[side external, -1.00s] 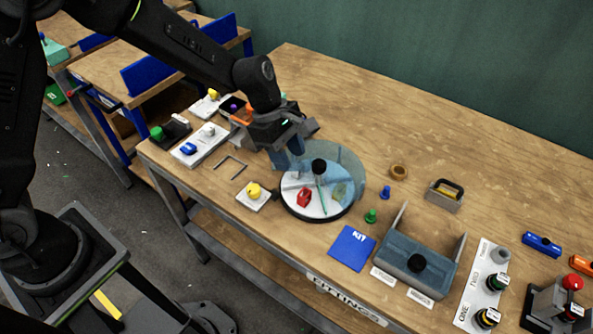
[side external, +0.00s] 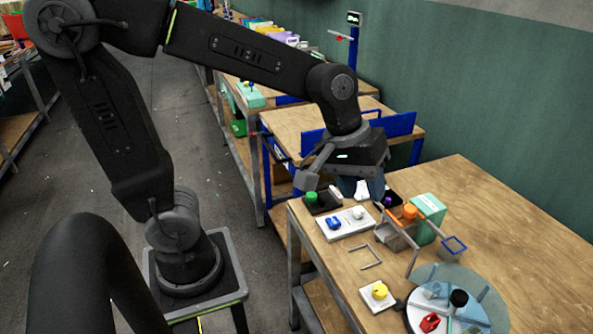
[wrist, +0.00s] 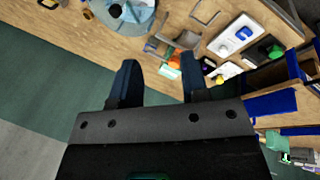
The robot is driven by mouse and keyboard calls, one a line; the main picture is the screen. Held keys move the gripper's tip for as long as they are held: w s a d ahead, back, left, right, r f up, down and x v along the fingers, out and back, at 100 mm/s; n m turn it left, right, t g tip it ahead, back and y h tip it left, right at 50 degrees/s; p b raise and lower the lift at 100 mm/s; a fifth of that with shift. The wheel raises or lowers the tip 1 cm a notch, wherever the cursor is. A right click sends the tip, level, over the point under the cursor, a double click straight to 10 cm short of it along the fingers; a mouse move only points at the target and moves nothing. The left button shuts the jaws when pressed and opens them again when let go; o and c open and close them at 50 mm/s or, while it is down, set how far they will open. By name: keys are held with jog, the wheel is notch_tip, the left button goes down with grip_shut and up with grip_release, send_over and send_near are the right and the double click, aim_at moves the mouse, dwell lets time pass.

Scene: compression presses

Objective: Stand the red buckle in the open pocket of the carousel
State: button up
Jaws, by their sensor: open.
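The red buckle (side external: 430,322) sits on the pale floor of the carousel (side external: 413,322), near its front edge in the side external view. It appears upright there, but it is small and partly cut by the picture edge. A clear bluish cover spans the back of the carousel, with a black knob (side external: 459,298) at the centre. My gripper (side external: 362,192) is open and empty above the far left end of the table, well away from the carousel. In the wrist view, my two fingers (wrist: 159,60) are apart. The carousel (wrist: 140,22) shows at the top edge; I cannot make out the buckle there.
Near my gripper are a white tray (side external: 347,222) with blue and white parts, a black tray (side external: 322,202), a grey bin (side external: 395,236) and a green box (side external: 430,210). Bare table lies behind the carousel.

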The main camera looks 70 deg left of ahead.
jog(key=s+a+r+m+t+y, duration=0.1)
jog(key=s+a+m+t+y, duration=0.1)
jog(key=s+a+m, duration=0.3)
jog(key=s+m, duration=0.1)
jog(key=s, duration=0.3)
jog(key=shift+s+a+r+m, duration=0.2)
jog(key=shift+s+r+m, duration=0.05)
jog(key=shift+r+m, duration=0.15)
dwell(1.3)
